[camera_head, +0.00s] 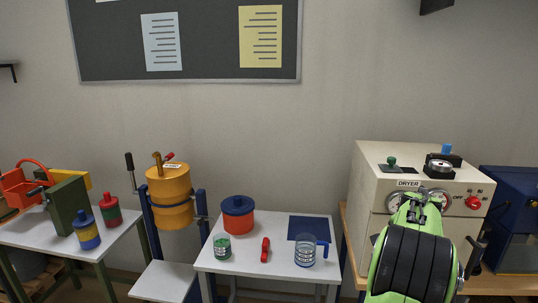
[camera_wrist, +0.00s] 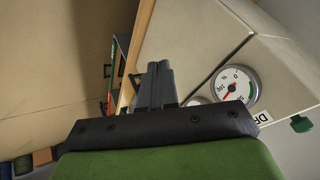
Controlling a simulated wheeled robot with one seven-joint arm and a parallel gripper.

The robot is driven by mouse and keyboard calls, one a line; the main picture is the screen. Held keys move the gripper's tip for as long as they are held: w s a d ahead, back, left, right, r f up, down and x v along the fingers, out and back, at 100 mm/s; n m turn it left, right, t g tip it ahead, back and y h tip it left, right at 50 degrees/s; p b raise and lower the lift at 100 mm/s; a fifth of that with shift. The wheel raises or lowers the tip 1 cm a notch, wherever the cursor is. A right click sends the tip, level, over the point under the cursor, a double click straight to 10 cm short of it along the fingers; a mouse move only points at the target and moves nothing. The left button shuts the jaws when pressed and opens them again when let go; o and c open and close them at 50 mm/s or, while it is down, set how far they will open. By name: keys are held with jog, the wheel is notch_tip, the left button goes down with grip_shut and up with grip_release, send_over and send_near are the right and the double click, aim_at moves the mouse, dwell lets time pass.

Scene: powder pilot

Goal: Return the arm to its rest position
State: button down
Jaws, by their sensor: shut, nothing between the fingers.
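My arm (camera_head: 412,255), green with black bands, rises at the lower right of the head view, in front of the dryer's face. My gripper (camera_wrist: 158,68) shows in the wrist view as two dark grey fingers side by side, shut and empty. The cream dryer (camera_head: 374,175) stands behind my arm. Its dial (camera_wrist: 237,86) and a green knob (camera_wrist: 301,124) lie right of the fingers in the wrist view. I cannot tell the exact gap between my gripper and the dryer. My arm hides part of the dryer's front.
Left of my arm, a small white table (camera_head: 222,263) holds a red-and-blue pot (camera_head: 239,224), a green-lidded jar (camera_head: 222,246), a red tool (camera_head: 265,250) and a clear jug (camera_head: 305,252). An orange drum (camera_head: 170,200) stands farther left. A blue machine (camera_head: 515,220) is at the right.

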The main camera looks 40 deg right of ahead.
jog(key=w+a+r+n+t+y, duration=0.1)
jog(key=w+a+r+n, duration=0.2)
jog(key=a, duration=0.7)
jog(key=w+a+r+n+t+y, duration=0.15)
jog(key=w+a+n, duration=0.25)
jog(key=a, duration=0.6)
jog(key=w+a+r+n+y, duration=0.1)
jog(key=w+a+r+n, duration=0.25)
jog(key=a, duration=0.55)
jog(key=s+a+f+n+y, duration=0.1)
jog(key=s+a+f+n, duration=0.1)
jog(key=a, duration=0.5)
jog(key=s+a+f+n+y, duration=0.1)
jog(key=s+a+f+n, duration=0.1)
jog(key=s+a+n, duration=0.3)
jog(key=s+a+f+n+y, duration=0.1)
jog(key=s+a+n, duration=0.3)
jog(key=a, duration=0.7)
jog(key=shift+s+f, duration=0.45)
jog(key=shift+s, duration=0.75)
jog(key=shift+t, duration=0.25)
